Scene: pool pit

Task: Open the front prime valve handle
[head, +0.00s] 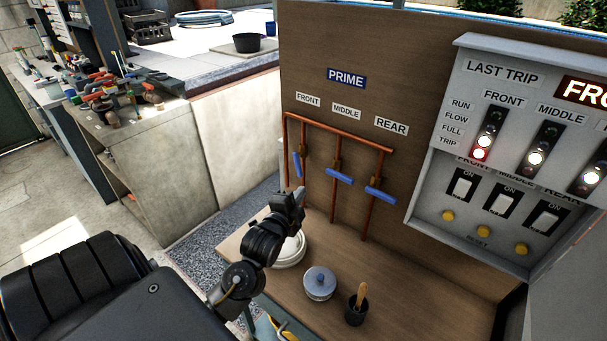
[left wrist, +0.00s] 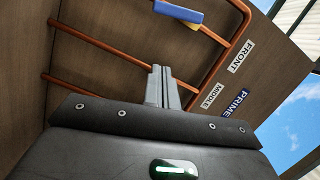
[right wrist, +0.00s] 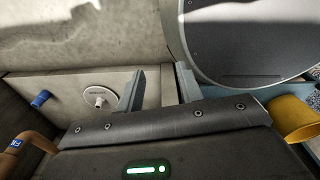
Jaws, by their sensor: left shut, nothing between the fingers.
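The front prime valve handle (head: 297,165) is blue and hangs nearly upright, slightly tilted, on the left copper pipe under the FRONT label. The middle handle (head: 338,177) and rear handle (head: 380,194) are blue and lie closer to crosswise on their pipes. My left gripper (head: 300,196) is shut and empty, just below the front handle in the head view. In the left wrist view its closed fingers (left wrist: 163,88) point toward the panel, apart from a blue handle (left wrist: 180,14) at the top. My right gripper (right wrist: 161,88) is open and empty, seen only in the right wrist view.
A grey control box (head: 480,130) with lamps and switches juts out at right. A lidded pot (head: 320,284) and a dark cup (head: 357,308) stand on the wooden shelf below. A white disc with a nozzle (right wrist: 100,98) is near my right gripper.

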